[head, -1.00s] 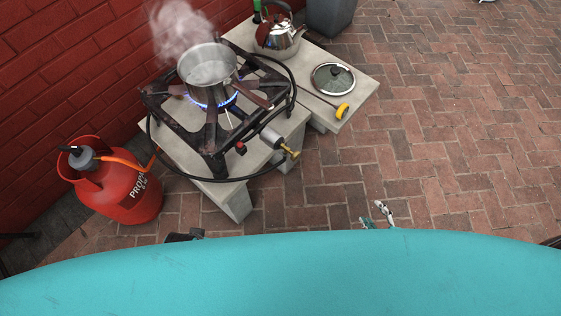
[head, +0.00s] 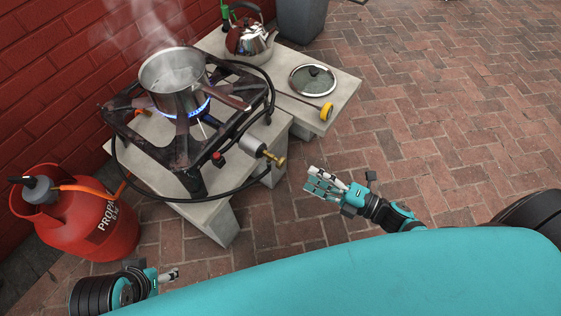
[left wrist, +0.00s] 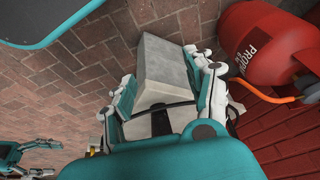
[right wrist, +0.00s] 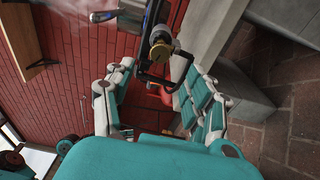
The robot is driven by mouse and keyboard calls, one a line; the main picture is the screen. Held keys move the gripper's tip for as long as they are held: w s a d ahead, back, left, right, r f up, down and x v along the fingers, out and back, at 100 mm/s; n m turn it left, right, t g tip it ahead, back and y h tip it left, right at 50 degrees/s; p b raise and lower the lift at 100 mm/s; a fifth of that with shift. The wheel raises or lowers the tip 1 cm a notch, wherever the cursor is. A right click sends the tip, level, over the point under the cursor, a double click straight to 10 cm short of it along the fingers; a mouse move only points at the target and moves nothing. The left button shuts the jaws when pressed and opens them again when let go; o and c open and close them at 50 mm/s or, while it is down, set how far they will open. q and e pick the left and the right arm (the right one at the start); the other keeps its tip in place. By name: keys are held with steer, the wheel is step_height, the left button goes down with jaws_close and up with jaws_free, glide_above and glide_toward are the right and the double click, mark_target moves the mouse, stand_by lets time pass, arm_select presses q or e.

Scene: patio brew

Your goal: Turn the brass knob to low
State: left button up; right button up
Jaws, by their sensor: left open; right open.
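The brass knob (head: 276,159) sticks out from the valve at the front right of the burner (head: 185,130). In the right wrist view the knob (right wrist: 160,50) shows ahead, near the top and between the open fingers, apart from them. My right gripper (head: 322,186) is open and empty, a short way to the right of and nearer than the knob. My left gripper (head: 172,274) is low at the left. In the left wrist view its fingers (left wrist: 160,88) are open and empty, facing the concrete slab. Blue flame burns under the steaming pot (head: 173,80).
A red propane cylinder (head: 88,215) stands left of the burner. A black hose (head: 150,195) loops in front of it. A kettle (head: 250,38), glass lid (head: 312,79) and yellow-ended thermometer (head: 326,112) rest on the slabs. The brick paving (head: 430,120) at right is clear.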

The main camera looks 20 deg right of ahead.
mark_target(284, 164)
steer(key=x, duration=0.9)
steer(key=shift+w+a+b, duration=0.15)
steer(key=shift+w+b, duration=0.05)
steer(key=shift+b, duration=0.15)
steer(key=shift+w+a, duration=0.3)
arm_select(q)
steer(key=w, duration=0.1)
steer(key=w+t, duration=0.1)
steer(key=shift+w+d, duration=0.4)
arm_select(e)
jaws_close()
